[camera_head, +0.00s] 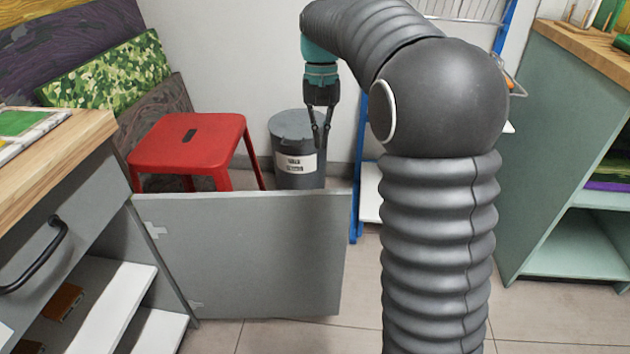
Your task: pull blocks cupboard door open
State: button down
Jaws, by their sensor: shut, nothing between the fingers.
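The grey cupboard door (250,255) stands swung wide open from the grey cupboard (95,205) at the left. Its hinges show along its left edge, and the side facing me has no visible handle. Inside the cupboard are white shelves (115,305) and brown blocks (62,300), partly cut off by the frame. My gripper (321,148) points down with its fingers together and empty. In the picture it is above the door's top edge near the free right end, in front of the grey bin. I cannot tell its exact distance from the door.
A red stool (190,145) and a grey lidded bin (295,130) stand behind the door. A black drawer handle (40,258) juts from the cupboard. A green shelf unit (570,150) is at the right. Tiled floor (290,335) is clear before the door.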

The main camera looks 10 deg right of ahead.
jog(key=s+a+f+b, duration=0.1)
jog(key=s+f, duration=0.3)
jog(key=f, duration=0.7)
jog(key=shift+g, duration=0.3)
jog(key=shift+s+a, duration=0.1)
jog(key=shift+a, duration=0.05)
